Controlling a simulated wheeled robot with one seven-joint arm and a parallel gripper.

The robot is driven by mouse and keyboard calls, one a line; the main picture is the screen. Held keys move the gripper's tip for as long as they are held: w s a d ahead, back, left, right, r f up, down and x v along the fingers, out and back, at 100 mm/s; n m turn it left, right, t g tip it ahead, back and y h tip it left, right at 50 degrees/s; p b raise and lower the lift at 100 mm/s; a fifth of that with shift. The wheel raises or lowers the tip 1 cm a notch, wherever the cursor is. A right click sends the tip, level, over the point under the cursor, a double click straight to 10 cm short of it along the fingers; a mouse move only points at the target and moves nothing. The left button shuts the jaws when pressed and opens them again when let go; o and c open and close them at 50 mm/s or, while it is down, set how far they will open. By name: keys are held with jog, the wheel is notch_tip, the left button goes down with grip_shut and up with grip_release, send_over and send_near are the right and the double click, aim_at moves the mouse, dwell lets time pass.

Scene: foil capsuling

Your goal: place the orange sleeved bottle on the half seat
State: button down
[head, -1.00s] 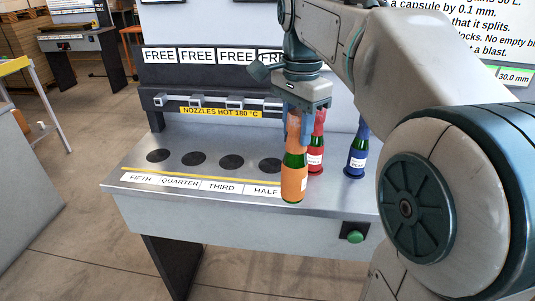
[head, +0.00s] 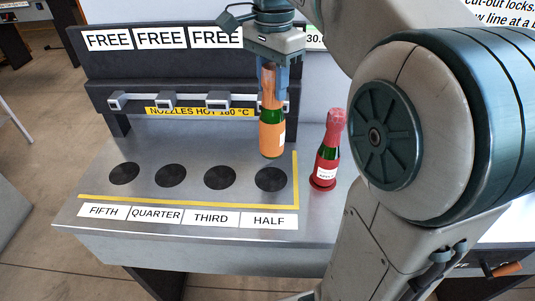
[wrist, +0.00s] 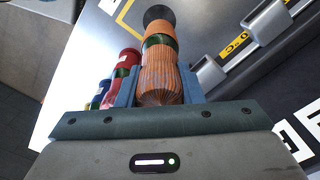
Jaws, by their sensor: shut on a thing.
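The orange sleeved bottle (head: 271,138) is green glass with an orange label and an orange sleeve over its neck. My gripper (head: 268,88) is shut on the sleeved neck and holds the bottle nearly upright. In the head view the bottle's base appears just above the dark round half seat (head: 271,179), apart from it. The wrist view shows the orange sleeve (wrist: 160,78) between the fingers, with a dark round seat (wrist: 157,15) beyond the bottle's base. The HALF label (head: 269,221) lies in front of the half seat.
The fifth (head: 124,173), quarter (head: 171,175) and third (head: 219,177) seats are empty. A red sleeved bottle (head: 328,152) stands right of the yellow line (head: 296,180). A row of nozzles (head: 167,99) with a hot warning (head: 199,112) runs behind the seats.

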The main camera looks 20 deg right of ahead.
aim_at(272, 122)
notch_tip(272, 122, down, 9)
jog(key=shift+s+f, duration=0.1)
dwell(0.3)
jog(key=shift+f+b, duration=0.1)
jog(key=shift+b, duration=0.2)
jog(key=shift+f, duration=0.15)
jog(key=c, duration=1)
grip_release()
notch_tip(272, 122, up, 12)
jog(key=shift+r+p, duration=0.25)
jog(key=shift+p, duration=0.35)
